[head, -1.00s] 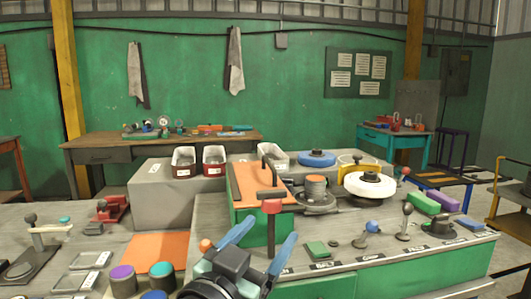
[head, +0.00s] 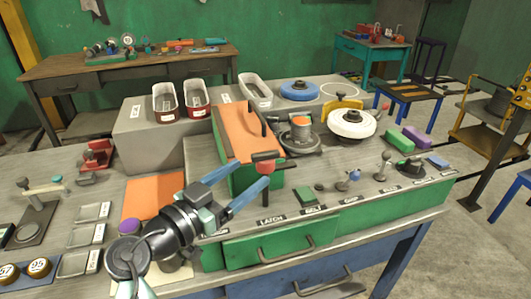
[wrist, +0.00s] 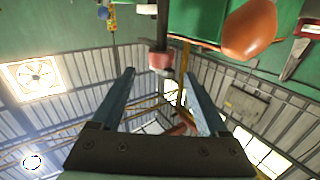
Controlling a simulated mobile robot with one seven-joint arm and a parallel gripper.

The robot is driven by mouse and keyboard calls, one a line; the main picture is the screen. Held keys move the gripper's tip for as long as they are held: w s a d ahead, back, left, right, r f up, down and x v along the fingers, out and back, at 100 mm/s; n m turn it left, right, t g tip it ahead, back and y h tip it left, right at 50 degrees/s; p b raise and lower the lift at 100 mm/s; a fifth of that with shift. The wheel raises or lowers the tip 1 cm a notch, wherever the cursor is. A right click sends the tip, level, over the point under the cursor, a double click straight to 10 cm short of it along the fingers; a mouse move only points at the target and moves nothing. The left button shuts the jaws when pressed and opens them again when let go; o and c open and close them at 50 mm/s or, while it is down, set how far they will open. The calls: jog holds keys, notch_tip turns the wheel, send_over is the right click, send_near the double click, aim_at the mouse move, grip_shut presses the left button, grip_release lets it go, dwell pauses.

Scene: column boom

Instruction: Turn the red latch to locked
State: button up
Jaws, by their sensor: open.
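The red latch (head: 265,166) is a small red block with a dark top. It stands at the front left edge of the raised bench, by the green block and behind the LATCH label. My gripper (head: 252,177) is open, its two blue fingers reaching toward the latch from the lower left. In the wrist view the red piece (wrist: 160,61) on a dark stem shows at the gap between the fingertips (wrist: 160,74). The fingers are not closed on it. Whether a finger touches it I cannot tell.
An orange-topped green block (head: 238,140) with a dark handle stands just behind the latch. To the right are a green button (head: 306,195), small levers (head: 354,176) and a white wheel (head: 351,123). White and red bins (head: 165,100) stand at the back left.

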aim_at(260, 164)
jog(key=p+x, duration=0.1)
jog(key=x, duration=0.6)
grip_shut()
dwell(0.3)
